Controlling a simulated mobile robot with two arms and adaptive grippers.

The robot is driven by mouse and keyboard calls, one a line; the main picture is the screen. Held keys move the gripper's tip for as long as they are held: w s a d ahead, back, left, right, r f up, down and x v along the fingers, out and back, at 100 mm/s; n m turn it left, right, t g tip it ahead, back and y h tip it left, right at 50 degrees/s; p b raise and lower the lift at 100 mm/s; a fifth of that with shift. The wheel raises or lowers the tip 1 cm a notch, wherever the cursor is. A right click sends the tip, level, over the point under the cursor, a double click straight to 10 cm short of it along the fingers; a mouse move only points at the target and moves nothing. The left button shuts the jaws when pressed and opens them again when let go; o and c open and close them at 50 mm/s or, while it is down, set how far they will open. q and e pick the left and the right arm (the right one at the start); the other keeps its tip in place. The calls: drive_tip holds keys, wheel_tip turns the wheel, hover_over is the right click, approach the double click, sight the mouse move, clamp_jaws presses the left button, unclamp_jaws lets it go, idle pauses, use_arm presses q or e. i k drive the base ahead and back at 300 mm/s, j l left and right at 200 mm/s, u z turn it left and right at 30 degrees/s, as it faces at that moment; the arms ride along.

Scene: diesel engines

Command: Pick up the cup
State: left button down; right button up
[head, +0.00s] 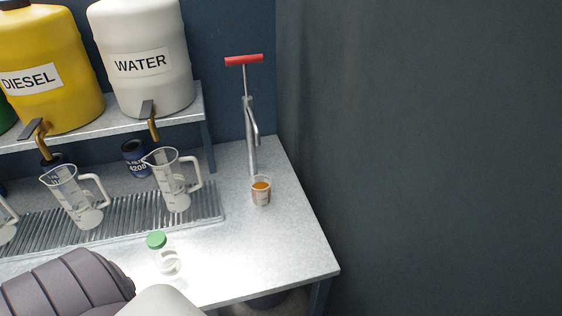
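A small clear cup (261,197) with orange-brown liquid in it stands upright at the right part of the metal table (235,263). It is just below the spout of a hand pump with a red handle (244,60). Neither of my grippers shows in the head view. A grey ribbed part and a pale rounded part, which look like my own arm, cover the lower left corner. They are apart from the cup.
Clear measuring jugs (175,182) stand on a ribbed drain tray (128,210) left of the cup. A small clear bottle with a green cap (156,240) is nearer. A yellow diesel container (58,100) and white water container (150,90) sit on a shelf. The table's right end is clear.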

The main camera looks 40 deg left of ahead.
sight(260, 184)
drive_tip(key=u, duration=1.25)
